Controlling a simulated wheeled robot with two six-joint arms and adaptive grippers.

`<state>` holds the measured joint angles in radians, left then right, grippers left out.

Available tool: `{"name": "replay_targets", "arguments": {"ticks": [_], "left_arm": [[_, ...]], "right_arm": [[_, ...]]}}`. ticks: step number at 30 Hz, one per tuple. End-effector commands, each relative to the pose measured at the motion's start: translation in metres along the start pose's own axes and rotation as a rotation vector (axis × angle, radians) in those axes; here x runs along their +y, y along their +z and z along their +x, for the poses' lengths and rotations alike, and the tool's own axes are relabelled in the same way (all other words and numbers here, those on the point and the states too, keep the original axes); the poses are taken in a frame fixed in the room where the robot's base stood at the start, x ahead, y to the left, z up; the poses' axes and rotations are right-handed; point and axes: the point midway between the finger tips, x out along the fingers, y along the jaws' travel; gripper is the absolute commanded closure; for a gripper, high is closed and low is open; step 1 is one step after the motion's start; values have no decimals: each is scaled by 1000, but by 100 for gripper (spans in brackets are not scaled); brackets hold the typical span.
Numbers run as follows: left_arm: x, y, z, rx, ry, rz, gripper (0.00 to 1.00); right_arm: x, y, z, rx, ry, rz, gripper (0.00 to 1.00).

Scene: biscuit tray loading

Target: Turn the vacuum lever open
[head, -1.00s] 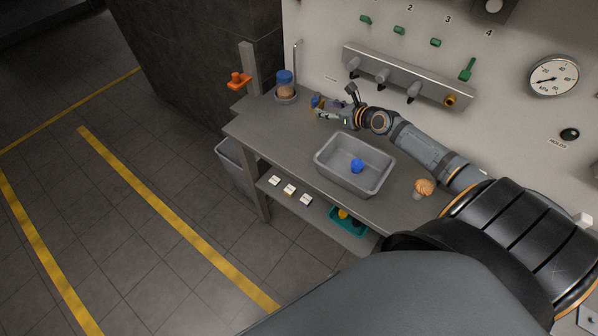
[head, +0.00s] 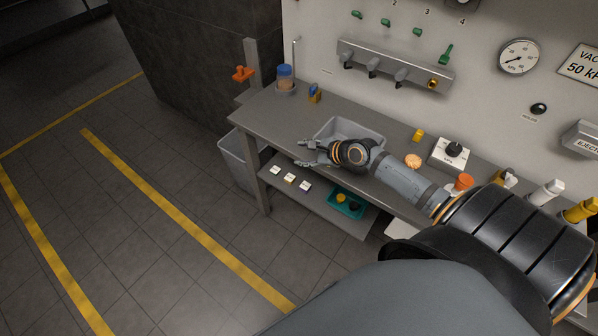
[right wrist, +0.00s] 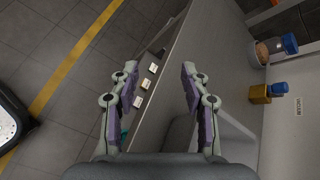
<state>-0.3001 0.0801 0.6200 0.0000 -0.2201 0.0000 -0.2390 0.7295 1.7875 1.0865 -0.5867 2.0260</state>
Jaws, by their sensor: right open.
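The vacuum valve (head: 315,97) is a small brass block with a blue lever (head: 313,88), on the bench's back left. In the right wrist view, the brass block (right wrist: 259,94) and blue lever (right wrist: 279,88) sit at the right, beside a wall label reading VACUUM (right wrist: 298,107). I cannot tell from these views whether the lever is open. My right gripper (head: 303,153) is open and empty, near the bench's front edge and well apart from the valve. Its two fingers are spread in the right wrist view (right wrist: 159,76). My left gripper is not in view.
A grey bin (head: 347,125) stands on the bench, partly hidden by my right arm. A blue-lidded jar (head: 285,78) stands left of the valve. A metal manifold (head: 395,66) and green levers (head: 446,54) are on the wall. The bench between bin and valve is clear.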

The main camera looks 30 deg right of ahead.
Motion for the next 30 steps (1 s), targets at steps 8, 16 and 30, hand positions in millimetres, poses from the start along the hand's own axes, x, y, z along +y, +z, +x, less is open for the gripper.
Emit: {"name": "replay_targets", "arguments": {"ticks": [8,16,30], "left_arm": [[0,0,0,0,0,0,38],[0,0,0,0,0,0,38],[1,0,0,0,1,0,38]], "right_arm": [[36,8,0,20,72,-234,53],[43,9,0,25,87,-287,53],[136,29,-24,56,311,-1078,100]]}}
